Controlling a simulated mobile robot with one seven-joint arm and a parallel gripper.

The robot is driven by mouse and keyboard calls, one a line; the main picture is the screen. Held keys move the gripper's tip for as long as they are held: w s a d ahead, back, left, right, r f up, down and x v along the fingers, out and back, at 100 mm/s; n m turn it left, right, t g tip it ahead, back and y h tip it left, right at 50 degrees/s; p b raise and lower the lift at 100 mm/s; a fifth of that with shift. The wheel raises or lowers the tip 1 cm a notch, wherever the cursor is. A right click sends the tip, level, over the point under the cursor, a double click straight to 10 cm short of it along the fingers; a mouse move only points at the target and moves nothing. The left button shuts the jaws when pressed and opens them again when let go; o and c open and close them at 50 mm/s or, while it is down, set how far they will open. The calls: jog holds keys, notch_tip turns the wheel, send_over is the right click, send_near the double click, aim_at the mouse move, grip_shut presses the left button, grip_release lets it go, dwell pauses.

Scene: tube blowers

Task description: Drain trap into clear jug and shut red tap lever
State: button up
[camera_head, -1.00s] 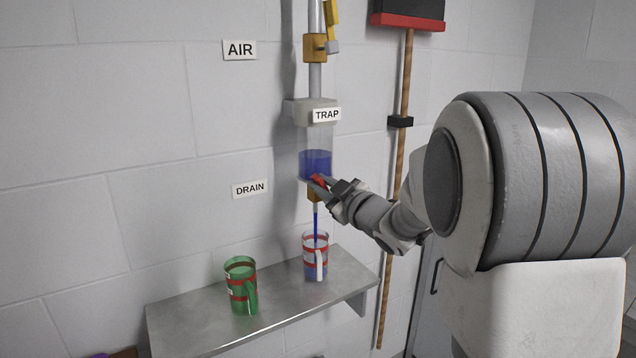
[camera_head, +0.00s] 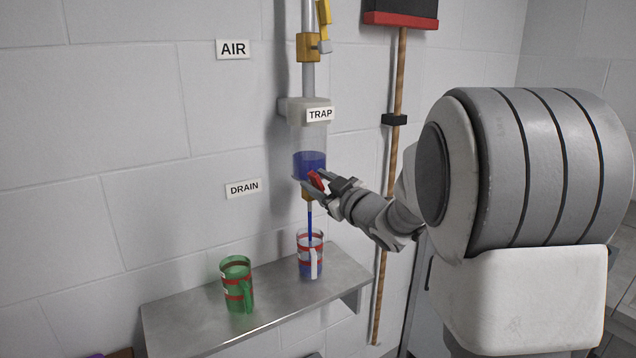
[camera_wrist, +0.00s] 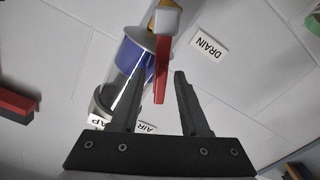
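The trap (camera_head: 309,140) is a clear wall cylinder with blue liquid in its lower part. Its red tap lever (camera_head: 316,180) is at the bottom. A blue stream runs from the outlet into the clear jug (camera_head: 311,255), which has red bands, stands upright on the shelf and holds some blue liquid. My gripper (camera_head: 319,187) is at the lever. In the wrist view, its two fingers (camera_wrist: 160,75) are apart, with the red lever (camera_wrist: 162,70) reaching between them, nearer the left finger. Whether a finger touches it, I cannot tell.
A green jug (camera_head: 238,284) with red bands stands left of the clear jug on the metal shelf (camera_head: 190,322). A wooden broom handle (camera_head: 391,180) hangs right of the trap, behind my arm. A yellow valve (camera_head: 309,47) sits on the pipe above.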

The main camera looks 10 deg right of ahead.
jog(key=shift+s, duration=0.1)
jog(key=v, duration=1.7)
notch_tip(320, 180, up, 3)
jog(key=d+m+g+h+p, duration=0.2)
jog(key=d+m+h+p, duration=0.1)
jog(key=m+h, duration=0.3)
jog(key=s+a+f+m+g+p, duration=0.1)
jog(key=s+a+g, duration=0.3)
jog(key=s, duration=0.6)
jog(key=s+a+f+m+g+p, duration=0.1)
jog(key=s+a+f+g+p, duration=0.1)
jog(key=s+a+g, duration=0.3)
jog(key=s+a+f, duration=0.1)
jog(key=s+a, duration=0.2)
jog(key=s, duration=0.2)
jog(key=shift+f+m+g+p, duration=0.3)
jog(key=shift+f+m+p, duration=0.05)
jog(key=shift+m+p, duration=0.05)
dwell(3.0)
